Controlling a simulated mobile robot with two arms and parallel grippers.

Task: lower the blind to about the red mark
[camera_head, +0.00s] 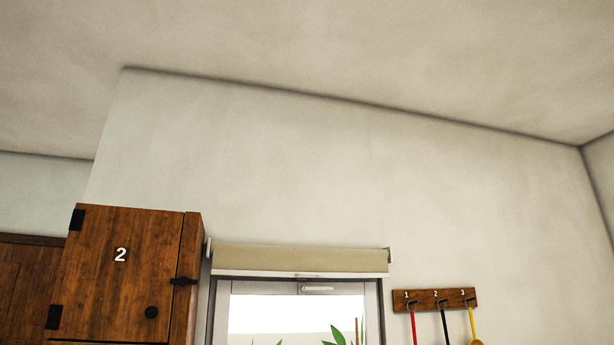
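A beige blind (300,259) is rolled up at the top of a window (285,312), between two white end brackets. Its lower edge sits just at the top of the window frame, with a small pale piece at the middle of that edge. Most of the glass below is uncovered. I see no red mark on the window or blind; the lower part of the window is cut off by the bottom of the view. Neither of my grippers shows in this view.
A wooden cabinet (105,275) marked 2, with a round knob and dark latch, stands left of the window. A wooden rack (434,300) with numbered hooks holds red, black and yellow-handled tools on the right. A green plant (338,337) shows through the glass.

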